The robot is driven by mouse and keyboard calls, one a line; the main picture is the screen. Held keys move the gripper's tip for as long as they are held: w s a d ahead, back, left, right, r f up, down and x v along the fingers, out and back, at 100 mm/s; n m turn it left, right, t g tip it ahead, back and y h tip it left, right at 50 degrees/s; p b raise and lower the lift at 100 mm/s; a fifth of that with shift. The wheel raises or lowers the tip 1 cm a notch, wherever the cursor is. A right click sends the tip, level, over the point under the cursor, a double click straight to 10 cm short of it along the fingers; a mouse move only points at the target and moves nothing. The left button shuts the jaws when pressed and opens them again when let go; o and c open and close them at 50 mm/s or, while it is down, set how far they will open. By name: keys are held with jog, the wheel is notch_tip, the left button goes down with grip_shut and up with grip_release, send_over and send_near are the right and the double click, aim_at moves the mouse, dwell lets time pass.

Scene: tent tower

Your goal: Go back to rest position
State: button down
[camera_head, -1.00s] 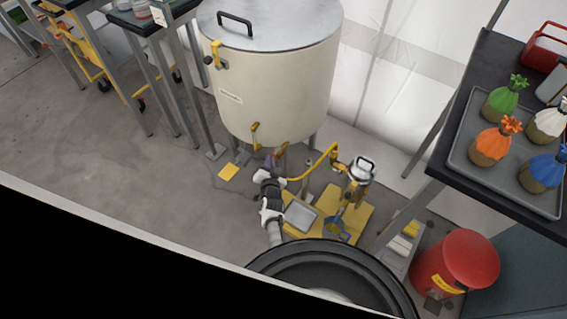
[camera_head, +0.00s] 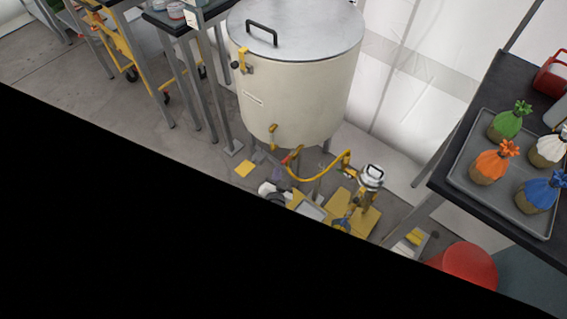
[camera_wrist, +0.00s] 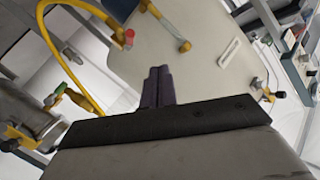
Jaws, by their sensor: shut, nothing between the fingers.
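My gripper (camera_wrist: 158,72) shows in the wrist view with its two dark fingers pressed together and nothing between them. It points toward the big cream tank (camera_wrist: 205,75), whose wall fills the middle of that view. Whether the fingertips touch the tank cannot be told, but no contact shows. In the head view the tank (camera_head: 292,95) stands upright on legs with a grey lid. A small part of my white and dark arm shows below the tank, and the dark area at the lower left hides the rest.
A tray (camera_head: 466,196) with several cloth-topped jars sits on the right table. A red drum (camera_head: 470,264) stands below it. Tables and a yellow cart (camera_head: 112,42) stand at upper left.

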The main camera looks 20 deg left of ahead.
jog(key=shift+s+a+r, duration=0.1)
jog(key=shift+s+r, duration=0.05)
jog(key=shift+s, duration=0.7)
